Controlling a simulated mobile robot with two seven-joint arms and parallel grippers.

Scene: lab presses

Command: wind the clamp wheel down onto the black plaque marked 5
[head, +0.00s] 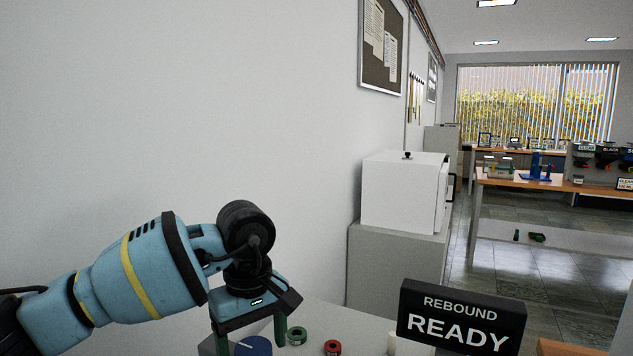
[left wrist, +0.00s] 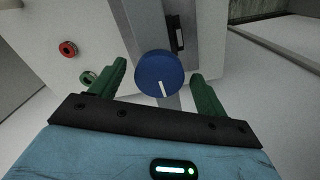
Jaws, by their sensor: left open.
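A blue round knob (head: 253,346) with a white pointer line shows at the bottom of the head view. It also shows in the left wrist view (left wrist: 158,72), on a grey upright strip of a pale device. I cannot tell whether it is the clamp wheel. My left gripper (head: 250,335) points down over it, with its green fingers open on either side of the knob. In the left wrist view the fingers (left wrist: 160,84) stand apart from the knob, with nothing held. No black plaque marked 5 is visible. My right gripper is not in view.
A green ring (head: 297,336) and a red ring (head: 332,347) sit right of my left gripper on the pale surface. A black sign reading REBOUND READY (head: 460,318) stands to the right. A white box (head: 403,195) rests on a grey cabinet (head: 395,265) behind. Benches stand far off.

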